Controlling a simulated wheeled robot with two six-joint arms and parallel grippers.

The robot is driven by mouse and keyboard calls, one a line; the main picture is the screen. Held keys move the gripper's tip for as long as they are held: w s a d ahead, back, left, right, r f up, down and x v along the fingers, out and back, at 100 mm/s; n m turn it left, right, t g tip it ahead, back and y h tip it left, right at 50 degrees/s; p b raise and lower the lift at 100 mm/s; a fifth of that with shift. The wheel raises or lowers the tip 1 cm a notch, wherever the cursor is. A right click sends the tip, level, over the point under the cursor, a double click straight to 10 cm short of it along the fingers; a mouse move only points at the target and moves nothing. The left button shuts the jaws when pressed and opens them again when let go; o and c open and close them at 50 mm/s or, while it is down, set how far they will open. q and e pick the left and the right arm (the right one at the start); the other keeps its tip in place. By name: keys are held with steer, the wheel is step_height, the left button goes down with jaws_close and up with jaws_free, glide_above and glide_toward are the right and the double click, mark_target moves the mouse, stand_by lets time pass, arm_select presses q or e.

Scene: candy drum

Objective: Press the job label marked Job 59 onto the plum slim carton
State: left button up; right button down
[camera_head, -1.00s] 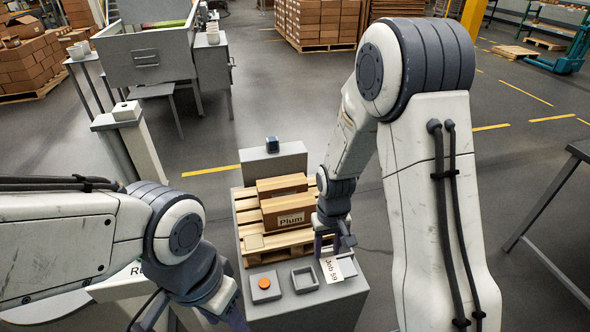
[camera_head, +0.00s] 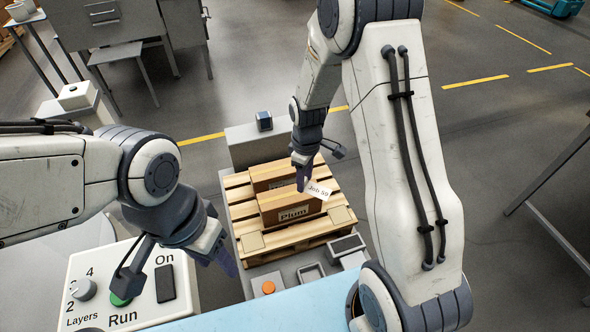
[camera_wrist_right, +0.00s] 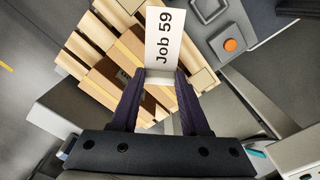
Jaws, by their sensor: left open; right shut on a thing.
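The Job 59 label (camera_head: 319,190) is a small white card with black print. My right gripper (camera_head: 303,186) is shut on its edge and holds it above the cartons; it also fills the top middle of the right wrist view (camera_wrist_right: 165,35). The brown carton printed Plum (camera_head: 272,212) lies on the pallet, below and in front of the label, which looks apart from it. A second brown carton (camera_head: 262,180) lies behind it, its print not readable and partly hidden by the gripper. My left gripper (camera_head: 228,262) is open and empty, left of the pallet.
The wooden pallet (camera_head: 240,208) has free slats around the cartons. In front are an orange button (camera_head: 268,287), a small grey tray (camera_head: 311,272) and a dark-topped block (camera_head: 346,246).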

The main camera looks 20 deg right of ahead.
mark_target(296, 192)
steer(key=w+f+n+b, duration=0.1)
steer(key=f+n+b, duration=0.1)
steer(key=f+n, duration=0.1)
steer(key=w+f+n+b, duration=0.2)
steer(key=f+n, duration=0.1)
steer(key=w+f+n+b, duration=0.1)
steer(key=f+n+b, duration=0.1)
steer(key=f+n, duration=0.1)
steer(key=shift+w+a, duration=0.35)
steer(key=shift+w, duration=0.05)
steer(key=shift+f+b, duration=0.2)
steer(key=shift+b, duration=0.2)
stand_by(0.3)
steer(key=c, duration=1.5)
jaws_free()
steer(key=o, duration=0.4)
